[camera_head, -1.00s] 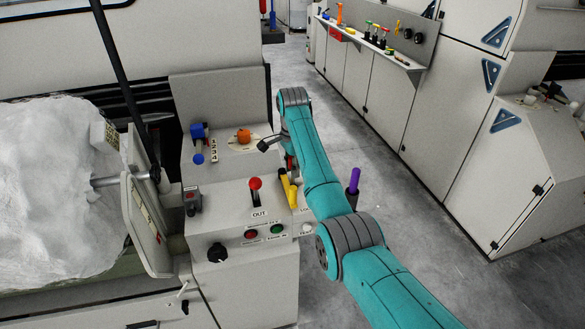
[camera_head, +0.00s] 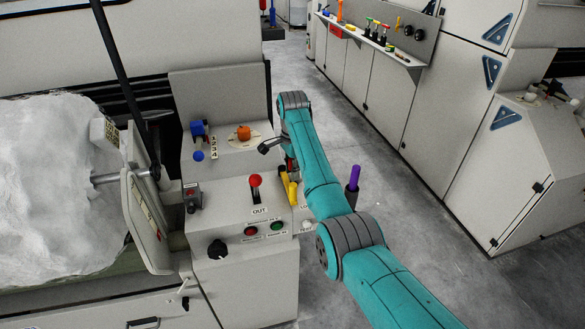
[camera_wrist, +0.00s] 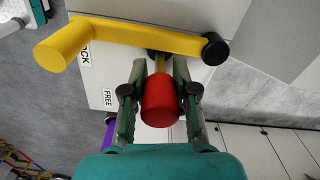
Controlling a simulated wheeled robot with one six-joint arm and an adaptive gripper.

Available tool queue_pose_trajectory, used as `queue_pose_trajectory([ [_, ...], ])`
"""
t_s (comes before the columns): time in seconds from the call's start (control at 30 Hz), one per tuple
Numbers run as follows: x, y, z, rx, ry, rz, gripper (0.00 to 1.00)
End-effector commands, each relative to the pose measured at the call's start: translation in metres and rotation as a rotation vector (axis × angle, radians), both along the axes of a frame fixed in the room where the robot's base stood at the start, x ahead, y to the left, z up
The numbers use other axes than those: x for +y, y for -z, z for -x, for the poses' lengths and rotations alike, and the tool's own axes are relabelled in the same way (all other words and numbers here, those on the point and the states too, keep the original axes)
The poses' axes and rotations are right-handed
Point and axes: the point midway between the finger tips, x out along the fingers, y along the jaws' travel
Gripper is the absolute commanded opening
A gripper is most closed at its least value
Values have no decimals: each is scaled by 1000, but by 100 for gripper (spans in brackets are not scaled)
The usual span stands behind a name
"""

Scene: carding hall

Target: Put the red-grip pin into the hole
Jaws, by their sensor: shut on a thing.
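My gripper (camera_wrist: 160,97) is shut on the red grip of the pin (camera_wrist: 160,104), one finger on each side. A short brass-coloured shaft (camera_wrist: 160,64) shows beyond the grip, pointing at the panel. Its tip meets or passes a dark round spot by the edge of the yellow lever (camera_wrist: 150,36); I cannot tell whether it is inside the hole. The lever lies across the panel, near the labels LOCK and FREE. In the head view my arm hides most of the gripper and pin; the yellow lever (camera_head: 289,188) shows just left of the arm.
The console carries a red-knobbed lever (camera_head: 256,182) marked OUT, push buttons (camera_head: 277,228), a black knob (camera_head: 217,250), an orange knob (camera_head: 243,132) and a blue handle (camera_head: 198,129). A purple handle (camera_head: 353,178) stands right of my arm. Open floor lies beyond, before grey cabinets.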

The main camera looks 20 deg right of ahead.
Motion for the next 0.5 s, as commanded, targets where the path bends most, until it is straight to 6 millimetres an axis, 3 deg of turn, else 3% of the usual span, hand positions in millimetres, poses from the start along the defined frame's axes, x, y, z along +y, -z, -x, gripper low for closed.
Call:
queue_pose_trajectory([
  [0.5, 0, 11, 0, -1, 0, 0, 0],
])
